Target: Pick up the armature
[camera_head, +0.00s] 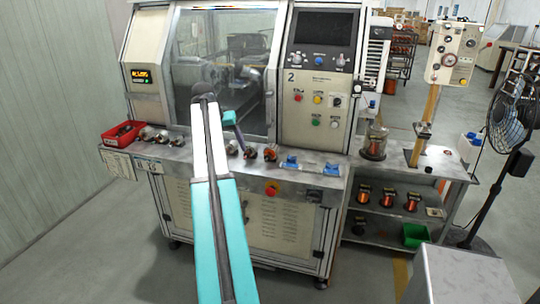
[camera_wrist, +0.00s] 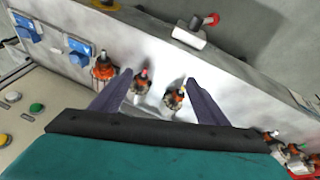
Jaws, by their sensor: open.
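Several armatures with orange-copper windings stand along the metal ledge of the winding machine. In the wrist view, one armature (camera_wrist: 142,82) shows between my fingers near the left finger, and another armature (camera_wrist: 175,98) shows close to the right finger. A third armature (camera_wrist: 103,69) stands outside the left finger. My gripper (camera_wrist: 156,79) is open and empty, its two dark fingers spread over the ledge. In the head view, armatures (camera_head: 270,153) stand right of my arm, and others (camera_head: 146,134) stand left of it. The fingertips are hard to make out there.
Blue fixtures (camera_head: 290,163) sit on the ledge (camera_head: 310,158) to the right. A red bin (camera_head: 122,133) stands at its left end. The machine's window (camera_head: 225,65) and control panel rise behind.

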